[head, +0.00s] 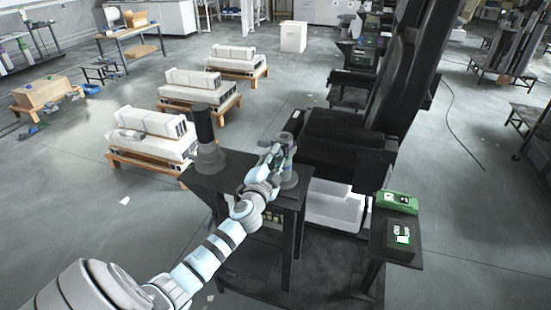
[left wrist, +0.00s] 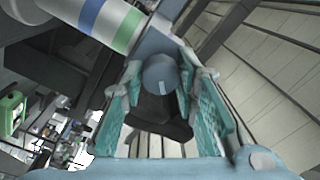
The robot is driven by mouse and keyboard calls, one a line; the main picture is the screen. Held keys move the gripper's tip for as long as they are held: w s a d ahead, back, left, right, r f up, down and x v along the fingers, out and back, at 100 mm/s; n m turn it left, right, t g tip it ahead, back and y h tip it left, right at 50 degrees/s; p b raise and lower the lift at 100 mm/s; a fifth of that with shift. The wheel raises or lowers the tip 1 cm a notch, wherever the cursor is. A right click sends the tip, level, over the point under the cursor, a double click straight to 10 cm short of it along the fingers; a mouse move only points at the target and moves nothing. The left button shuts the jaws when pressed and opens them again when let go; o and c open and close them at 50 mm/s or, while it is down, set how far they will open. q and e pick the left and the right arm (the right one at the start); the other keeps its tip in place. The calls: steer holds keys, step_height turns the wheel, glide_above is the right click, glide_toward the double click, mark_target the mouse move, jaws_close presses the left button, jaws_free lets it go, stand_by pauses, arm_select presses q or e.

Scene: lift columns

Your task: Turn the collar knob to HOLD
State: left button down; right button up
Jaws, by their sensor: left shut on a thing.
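My left gripper (head: 276,153) reaches over the dark table to the short lift column (head: 289,180) at its right end. In the left wrist view the round blue-grey collar knob (left wrist: 160,73) sits between the fingers, which are closed on its sides. A short pale line shows on the lower part of its face, close to upright in the picture. Blue and green bands ring the pale column (left wrist: 100,18) at upper left. No HOLD lettering is readable. In the head view the gripper largely hides the knob. My right gripper is not in view.
A taller dark column (head: 204,130) stands at the table's left end. A big black machine (head: 345,140) rises close behind and right of the gripper. A green-and-black device (head: 398,203) is at right. Pallets with white blocks (head: 150,140) stand at left. Open floor lies at front left.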

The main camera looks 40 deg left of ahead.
arm_select(q)
steer(key=m, duration=0.4)
steer(key=shift+r+m, duration=0.1)
steer(key=shift+m, duration=0.3)
steer(key=shift+m+p, duration=0.55)
steer(key=shift+m, duration=1.45)
steer(key=c, duration=1.2)
jaws_free()
steer(key=shift+c, duration=0.2)
steer(key=shift+s, duration=0.1)
steer(key=v, duration=1.2)
